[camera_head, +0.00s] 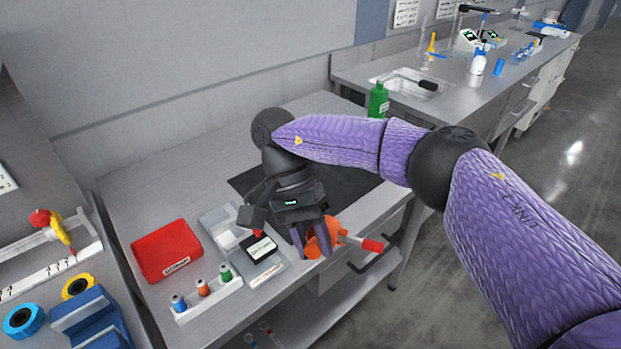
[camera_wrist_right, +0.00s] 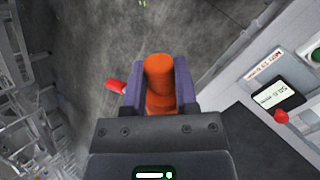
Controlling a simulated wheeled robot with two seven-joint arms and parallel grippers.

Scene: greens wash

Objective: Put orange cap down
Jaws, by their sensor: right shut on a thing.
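The orange cap (camera_head: 320,243) is between the fingers of my right gripper (camera_head: 311,240), by the front edge of the grey bench. The right wrist view shows the cap (camera_wrist_right: 158,72) as an orange rounded cylinder with a purple finger against each side. The gripper (camera_wrist_right: 158,85) is shut on it. Floor shows beyond the cap in that view. The fingers hide part of the cap, and I cannot tell whether its underside touches anything. My left gripper is in neither view.
A light rod with a red end (camera_head: 372,245) sticks out beside the cap. A dark mat (camera_head: 345,185) lies behind; a green bottle (camera_head: 378,100) stands farther back.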

